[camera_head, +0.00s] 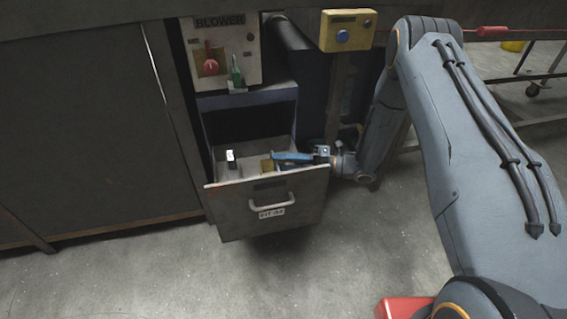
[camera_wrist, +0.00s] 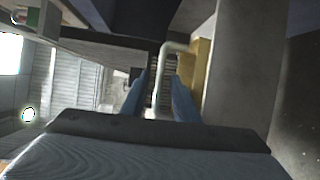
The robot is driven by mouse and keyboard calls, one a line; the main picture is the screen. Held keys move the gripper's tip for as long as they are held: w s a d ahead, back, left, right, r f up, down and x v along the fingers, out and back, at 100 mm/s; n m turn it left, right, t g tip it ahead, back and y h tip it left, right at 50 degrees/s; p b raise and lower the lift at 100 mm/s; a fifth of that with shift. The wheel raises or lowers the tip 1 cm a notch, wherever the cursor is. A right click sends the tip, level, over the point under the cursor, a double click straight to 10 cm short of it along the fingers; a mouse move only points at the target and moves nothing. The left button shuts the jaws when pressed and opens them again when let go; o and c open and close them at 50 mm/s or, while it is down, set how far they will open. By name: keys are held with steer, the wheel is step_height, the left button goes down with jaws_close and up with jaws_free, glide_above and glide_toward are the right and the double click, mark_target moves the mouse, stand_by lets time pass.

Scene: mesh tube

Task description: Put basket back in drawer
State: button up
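A grey drawer (camera_head: 230,206) stands pulled out below the blower panel, with a bar handle and a label on its front. My gripper (camera_head: 273,157) reaches into the drawer opening from the right, above its floor. In the wrist view my gripper (camera_wrist: 160,82) has its two blue fingers apart. A pale bent bar (camera_wrist: 172,47) shows between and beyond the fingers; I cannot tell whether it touches them. A yellow-brown block (camera_head: 267,166) is beside the fingers in the drawer and also shows in the wrist view (camera_wrist: 199,62). I cannot clearly make out a basket.
A small white and black item (camera_head: 231,159) is at the drawer's left. The blower panel (camera_head: 222,50) with a red knob and a yellow box (camera_head: 347,30) with a blue button are above. The drawer's wall (camera_wrist: 238,70) stands close to the right finger. Floor in front is clear.

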steer(key=shift+r, duration=0.1)
steer(key=s+d+r+p, duration=0.1)
steer(key=d+p, duration=0.1)
steer(key=d, duration=1)
steer(key=w+a+r+m+t+h, duration=0.4)
steer(key=w+a+r+m+h, duration=0.2)
steer(key=w+a, duration=0.25)
step_height(320, 180, up, 8)
steer(key=s+a+m+t+h, duration=0.1)
steer(key=s+a+m+h, duration=0.15)
steer(key=m+h, duration=0.45)
steer(key=s+r+m+g+h, duration=0.1)
steer(key=s+m, duration=0.4)
steer(key=s, duration=0.8)
steer(key=s+d+r+m+g+h, duration=0.1)
steer(key=s+r+m+g, duration=0.2)
steer(key=s, duration=1)
steer(key=s+r+m+g+h, duration=0.1)
steer(key=s+r+m+g, duration=0.2)
steer(key=s+m, duration=0.4)
steer(key=s, duration=0.5)
steer(key=shift+s+d+r+m, duration=0.15)
steer(key=shift+s+d+m, duration=0.15)
steer(key=shift+s, duration=0.1)
